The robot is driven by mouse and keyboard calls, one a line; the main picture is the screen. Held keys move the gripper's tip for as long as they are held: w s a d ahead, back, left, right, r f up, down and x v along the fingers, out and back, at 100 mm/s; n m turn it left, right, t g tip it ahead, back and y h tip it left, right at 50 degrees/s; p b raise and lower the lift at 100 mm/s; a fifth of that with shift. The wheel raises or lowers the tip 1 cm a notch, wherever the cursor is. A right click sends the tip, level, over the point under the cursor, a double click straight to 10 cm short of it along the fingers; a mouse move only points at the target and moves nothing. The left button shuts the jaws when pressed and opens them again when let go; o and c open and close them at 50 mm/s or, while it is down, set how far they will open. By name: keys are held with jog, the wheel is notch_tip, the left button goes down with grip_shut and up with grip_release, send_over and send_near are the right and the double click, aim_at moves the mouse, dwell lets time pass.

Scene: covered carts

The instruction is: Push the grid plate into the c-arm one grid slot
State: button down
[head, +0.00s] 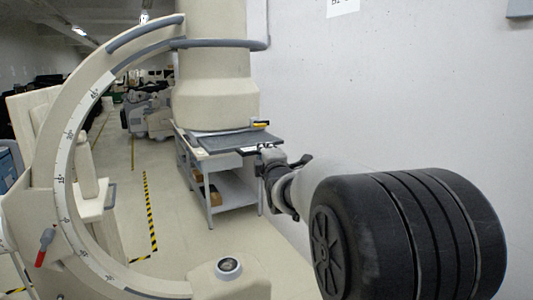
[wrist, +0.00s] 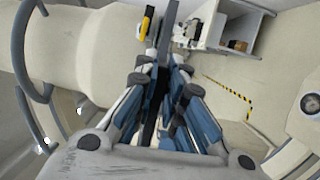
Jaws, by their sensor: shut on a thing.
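The c-arm's pale housing (head: 215,95) hangs at the upper middle of the head view, at the end of the curved arm. A flat dark grey plate, the grid plate (head: 228,143), lies level just below the housing. My gripper (head: 264,158) is at the plate's near right edge. In the wrist view my gripper (wrist: 160,82) has its blue-grey fingers closed around the plate, which shows nearly edge-on as a thin strip (wrist: 168,22). The slot itself is hidden, so I cannot tell how deep the plate sits.
A yellow and black piece (head: 260,125) sits beside the housing, just above the plate. A grey shelved cart (head: 205,163) stands behind. The white wall (head: 330,90) is close on the right. Open floor with a yellow-black stripe (head: 150,215) lies left.

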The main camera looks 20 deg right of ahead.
aim_at(250, 148)
jog(key=shift+w+a+r+p, duration=0.1)
jog(key=shift+w+p, duration=0.15)
jog(key=shift+w, duration=1.2)
jog(key=shift+w+r+p, duration=0.1)
jog(key=shift+w+p, duration=0.1)
jog(key=shift+w, duration=1.25)
jog(key=shift+w+a+p, duration=0.1)
jog(key=shift+w+p, duration=1.25)
jog(key=shift+w, duration=1.5)
jog(key=shift+w, duration=0.35)
jog(key=shift+w+p, duration=0.9)
jog(key=shift+p, duration=0.05)
jog(key=c, duration=2.1)
grip_release()
jog(key=shift+c, duration=0.2)
jog(key=o, duration=0.5)
jog(key=shift+f, duration=0.1)
jog(key=shift+o, duration=0.2)
jog(key=shift+f, duration=0.2)
jog(key=v, duration=1.2)
jog(key=shift+r, duration=0.15)
jog(key=shift+a, duration=0.1)
